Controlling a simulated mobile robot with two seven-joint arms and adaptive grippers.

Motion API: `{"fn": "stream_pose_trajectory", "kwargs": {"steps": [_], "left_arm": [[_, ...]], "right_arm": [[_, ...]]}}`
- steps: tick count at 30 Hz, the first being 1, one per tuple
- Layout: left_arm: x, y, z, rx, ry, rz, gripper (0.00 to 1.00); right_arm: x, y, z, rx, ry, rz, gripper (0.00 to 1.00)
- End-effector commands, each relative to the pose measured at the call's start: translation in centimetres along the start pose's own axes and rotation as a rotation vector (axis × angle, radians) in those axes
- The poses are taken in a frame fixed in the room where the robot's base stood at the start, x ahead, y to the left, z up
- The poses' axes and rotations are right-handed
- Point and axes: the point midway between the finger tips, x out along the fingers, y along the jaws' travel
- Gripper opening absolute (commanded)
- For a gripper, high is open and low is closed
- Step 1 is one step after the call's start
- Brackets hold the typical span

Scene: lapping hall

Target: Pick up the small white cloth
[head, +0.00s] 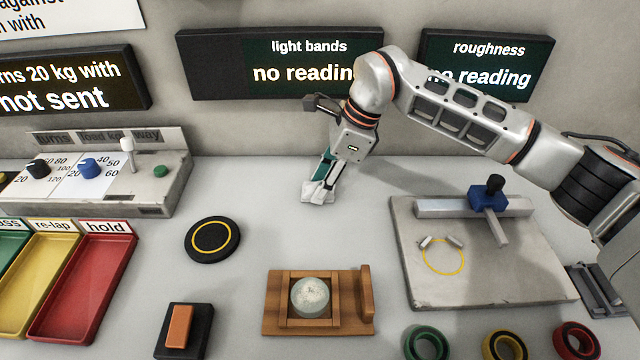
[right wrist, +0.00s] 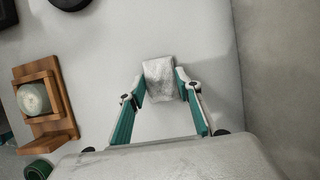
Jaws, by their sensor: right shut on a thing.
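The small white cloth (right wrist: 160,79) is between the fingertips of my right gripper (right wrist: 161,84) in the right wrist view, with a fingertip against each side. In the head view the cloth (head: 318,191) shows below the teal fingers of my right gripper (head: 322,186), at the back of the bench near the wall. I cannot tell whether the cloth touches the bench or is just above it. My right gripper is shut on the cloth. My left gripper is not in view.
A round black pad (head: 212,240) lies left of the gripper. A wooden holder (head: 272,302) with a round disc (head: 310,297) stands in front. A grey plate (head: 540,280) with a blue-clamped gauge (head: 489,198) is at right. Coloured trays (head: 100,270) and a control panel (head: 160,190) are at left.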

Motion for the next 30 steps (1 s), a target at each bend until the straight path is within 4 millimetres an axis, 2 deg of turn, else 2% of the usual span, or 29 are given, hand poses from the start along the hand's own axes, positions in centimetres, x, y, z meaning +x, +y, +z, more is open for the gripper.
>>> {"fn": "stream_pose_trajectory", "kwargs": {"steps": [8, 21, 30], "left_arm": [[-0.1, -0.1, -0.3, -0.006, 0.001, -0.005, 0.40], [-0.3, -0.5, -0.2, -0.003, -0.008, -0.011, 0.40], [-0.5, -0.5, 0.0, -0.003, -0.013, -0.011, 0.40]], "right_arm": [[-3.0, -0.1, 1.2, -0.002, 0.001, -0.006, 0.21], [-12.1, -0.1, 5.0, -0.002, 0.000, -0.007, 0.21], [-16.7, 0.0, 7.0, -0.001, 0.000, -0.003, 0.21]]}}
